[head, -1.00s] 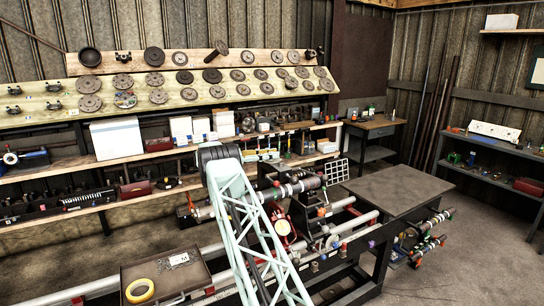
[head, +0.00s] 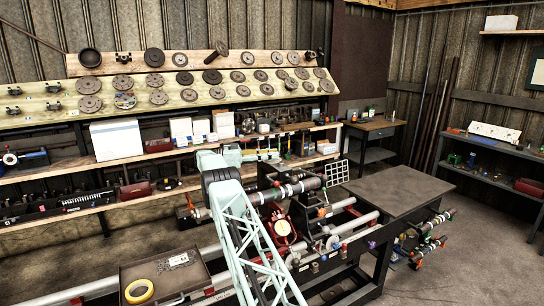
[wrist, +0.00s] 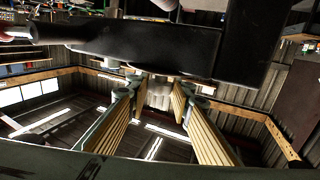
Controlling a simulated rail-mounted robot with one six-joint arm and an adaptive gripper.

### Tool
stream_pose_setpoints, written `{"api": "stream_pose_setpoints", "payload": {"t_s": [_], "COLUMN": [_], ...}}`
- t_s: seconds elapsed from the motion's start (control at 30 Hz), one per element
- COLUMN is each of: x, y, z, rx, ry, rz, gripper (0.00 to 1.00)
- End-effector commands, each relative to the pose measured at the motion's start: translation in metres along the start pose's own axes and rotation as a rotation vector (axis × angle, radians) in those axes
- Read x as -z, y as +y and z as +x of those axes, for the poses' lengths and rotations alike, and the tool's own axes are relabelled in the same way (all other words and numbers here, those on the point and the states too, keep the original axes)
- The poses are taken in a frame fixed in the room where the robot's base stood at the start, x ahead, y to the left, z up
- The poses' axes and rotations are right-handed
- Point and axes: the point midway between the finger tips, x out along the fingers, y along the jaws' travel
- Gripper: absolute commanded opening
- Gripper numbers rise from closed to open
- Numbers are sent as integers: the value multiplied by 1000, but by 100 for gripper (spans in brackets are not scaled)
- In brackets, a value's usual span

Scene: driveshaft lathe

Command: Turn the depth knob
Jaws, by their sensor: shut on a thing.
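My gripper (wrist: 160,98) shows in the wrist view as two fingers with ribbed, tan pads, spaced apart. It is shut on the depth knob; the knob is too dim and covered to make out its shape or angle. A thick black bar crosses just above the fingertips. In the head view my own arm hides the gripper and knob.
A tray (head: 190,258) with a yellow ring (head: 139,291) lies at front left. A grey table (head: 388,185) stands right of the lathe and is bare. Shelves with discs and boxes line the back wall. The floor at right is open.

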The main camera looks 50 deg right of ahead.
Motion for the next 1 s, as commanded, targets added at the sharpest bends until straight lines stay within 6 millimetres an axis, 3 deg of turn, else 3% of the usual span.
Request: {"api": "stream_pose_setpoints", "payload": {"t_s": [0.47, 0.5, 0.63, 1.0], "x": [0, 0, 0, 2], "y": [0, 0, 0, 0], "z": [0, 0, 0, 0], "rx": [-2, -2, -2, -2], "ry": [0, 0, 0, 0], "rz": [0, 0, 0, 0], "gripper": [10, 24, 35, 35]}}
